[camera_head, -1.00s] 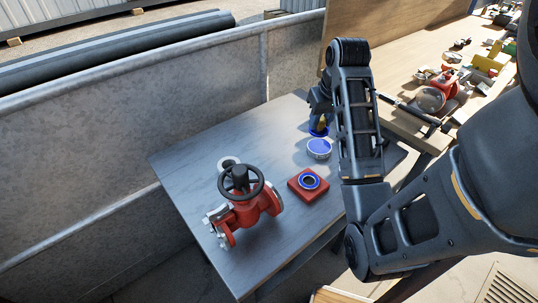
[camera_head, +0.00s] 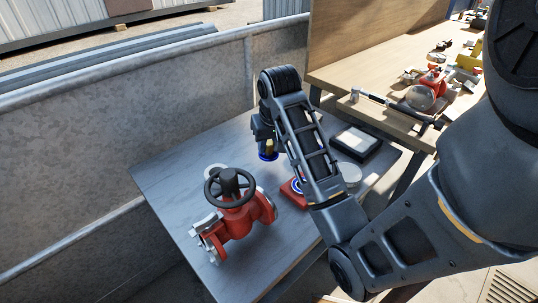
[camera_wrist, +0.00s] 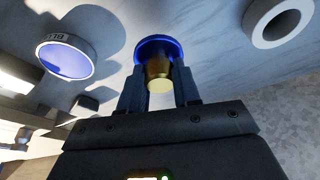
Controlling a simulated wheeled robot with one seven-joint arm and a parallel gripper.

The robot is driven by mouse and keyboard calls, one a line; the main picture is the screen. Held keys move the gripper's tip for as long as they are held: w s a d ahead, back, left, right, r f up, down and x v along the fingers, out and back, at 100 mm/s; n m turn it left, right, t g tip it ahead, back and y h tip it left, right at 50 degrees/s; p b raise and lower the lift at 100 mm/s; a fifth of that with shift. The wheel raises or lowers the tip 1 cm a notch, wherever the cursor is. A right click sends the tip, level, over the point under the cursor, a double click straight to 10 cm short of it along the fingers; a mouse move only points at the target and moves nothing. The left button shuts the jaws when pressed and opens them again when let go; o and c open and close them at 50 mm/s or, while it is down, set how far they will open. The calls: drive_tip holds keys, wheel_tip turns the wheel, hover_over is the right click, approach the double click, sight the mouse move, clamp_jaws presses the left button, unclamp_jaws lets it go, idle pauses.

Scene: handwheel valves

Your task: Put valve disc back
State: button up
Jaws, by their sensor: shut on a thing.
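The valve disc (camera_wrist: 153,48) has a blue flange and a brass stem. My gripper (camera_wrist: 158,82) is shut on the brass stem, with the blue flange beyond the fingertips. In the head view, my gripper (camera_head: 267,147) holds the disc's blue flange (camera_head: 268,156) above the table, right of the valve. The red valve (camera_head: 236,222) with a black handwheel (camera_head: 231,187) stands on the table. A red block with a blue-and-white ring (camera_head: 296,190) is partly hidden behind my arm.
A round tin with a blue top (camera_wrist: 66,60) stands on the grey table (camera_head: 165,185); its pale side (camera_head: 349,173) shows beside my arm. A pale ring (camera_wrist: 277,20) lies near the valve. A dark tray (camera_head: 357,143) is at the right. A cluttered wooden bench stands behind.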

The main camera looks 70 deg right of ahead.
sight(269, 154)
drive_tip(key=shift+f, duration=2)
drive_tip(key=o, duration=1)
drive_tip(key=shift+f, duration=0.1)
drive_tip(key=shift+p+v, duration=2.65)
drive_tip(key=shift+v, duration=3.5)
drive_tip(key=shift+s, duration=0.1)
